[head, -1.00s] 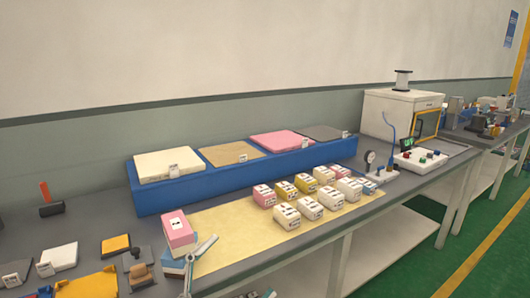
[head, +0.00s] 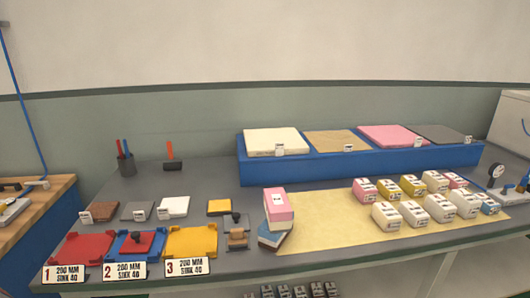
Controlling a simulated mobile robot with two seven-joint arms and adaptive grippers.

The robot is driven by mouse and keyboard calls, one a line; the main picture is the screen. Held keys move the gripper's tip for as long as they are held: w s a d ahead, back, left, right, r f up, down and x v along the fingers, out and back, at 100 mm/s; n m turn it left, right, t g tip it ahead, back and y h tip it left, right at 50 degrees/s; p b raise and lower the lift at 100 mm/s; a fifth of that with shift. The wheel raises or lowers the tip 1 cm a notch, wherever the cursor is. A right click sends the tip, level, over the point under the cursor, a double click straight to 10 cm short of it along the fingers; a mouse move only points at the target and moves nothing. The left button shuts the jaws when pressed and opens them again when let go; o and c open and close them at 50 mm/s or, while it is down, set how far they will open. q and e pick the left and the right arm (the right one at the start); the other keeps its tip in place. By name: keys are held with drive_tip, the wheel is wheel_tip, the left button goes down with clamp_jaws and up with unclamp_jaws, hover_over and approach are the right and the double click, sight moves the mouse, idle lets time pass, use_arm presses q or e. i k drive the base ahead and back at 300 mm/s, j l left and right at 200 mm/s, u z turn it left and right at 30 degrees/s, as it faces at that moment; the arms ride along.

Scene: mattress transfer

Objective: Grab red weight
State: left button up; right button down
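A red block with a dark knob on top (head: 131,243), which looks like the red weight, sits on the blue tray (head: 112,247) marked 2. The red tray (head: 75,249) marked 1 is to its left and the yellow tray (head: 192,243) marked 3 is to its right. Neither of my grippers is in the head view.
Foam samples stand behind the trays. Several labelled blocks stand on a yellow mat (head: 330,222). A blue riser (head: 350,163) carries flat slabs.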

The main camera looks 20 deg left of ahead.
sight(137, 242)
drive_tip(key=u, duration=0.4)
drive_tip(key=k+u, duration=0.1)
drive_tip(key=u, duration=0.3)
drive_tip(key=j+u, duration=0.1)
drive_tip(key=u, duration=0.25)
drive_tip(key=k+j+u, duration=0.1)
drive_tip(key=u, duration=0.3)
